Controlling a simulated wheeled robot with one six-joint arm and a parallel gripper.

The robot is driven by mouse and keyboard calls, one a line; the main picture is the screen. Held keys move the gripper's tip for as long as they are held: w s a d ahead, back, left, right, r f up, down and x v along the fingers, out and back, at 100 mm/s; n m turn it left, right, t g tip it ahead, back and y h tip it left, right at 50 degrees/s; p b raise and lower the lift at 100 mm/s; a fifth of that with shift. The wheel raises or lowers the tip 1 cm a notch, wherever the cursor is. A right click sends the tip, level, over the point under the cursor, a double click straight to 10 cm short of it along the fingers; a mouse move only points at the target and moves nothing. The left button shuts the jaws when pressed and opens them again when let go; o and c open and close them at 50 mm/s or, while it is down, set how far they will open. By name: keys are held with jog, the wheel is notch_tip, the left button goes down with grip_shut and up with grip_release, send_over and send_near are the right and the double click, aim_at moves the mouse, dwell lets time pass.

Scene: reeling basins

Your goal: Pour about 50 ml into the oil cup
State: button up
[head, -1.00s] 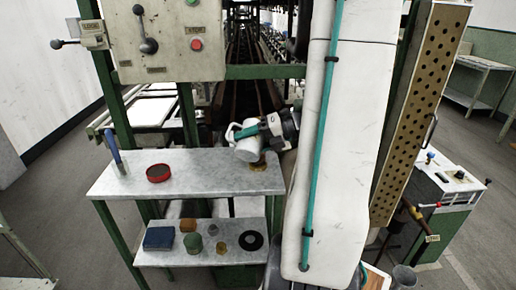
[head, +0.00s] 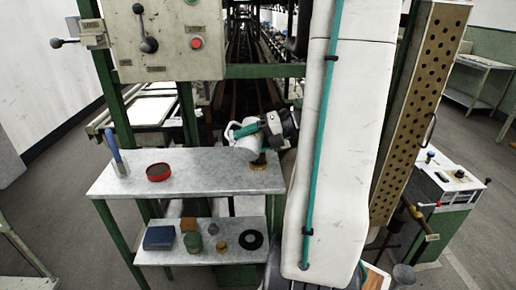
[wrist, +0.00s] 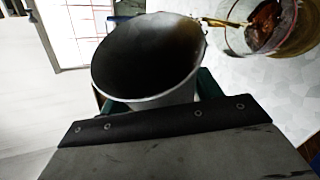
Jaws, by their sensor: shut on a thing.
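A white jug (head: 246,141) is tilted over the right part of the upper grey shelf. My gripper (head: 264,126) is shut on it. In the wrist view the jug (wrist: 150,60) shows its open mouth and dark inside, with green finger parts beside its lower body. The oil cup (head: 258,163) stands on the shelf just below the jug. In the wrist view it is a clear cup (wrist: 262,32) with brown liquid inside. A thin amber stream runs from the jug's lip toward the cup. The liquid level in the jug cannot be told.
A red round tin (head: 158,172) and a blue-handled tool (head: 116,158) stand on the upper shelf (head: 200,175), left of the cup. Below are a blue box (head: 159,238), small containers and a black ring (head: 251,240). A control box (head: 165,40) hangs above left.

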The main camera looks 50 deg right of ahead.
jog(key=shift+r, duration=0.2)
dwell(0.6)
jog(key=shift+f, duration=0.35)
jog(key=r+n+h, duration=0.1)
jog(key=n+h, duration=0.1)
jog(key=shift+a+r+n, duration=0.1)
jog(key=shift+n, duration=0.2)
jog(key=shift+f+t, duration=0.2)
jog(key=shift+t, duration=0.1)
jog(key=shift+f+n+h, duration=0.4)
jog(key=shift+n+h, duration=0.1)
jog(key=shift+s+a+f, duration=0.1)
jog(key=shift+a, duration=0.05)
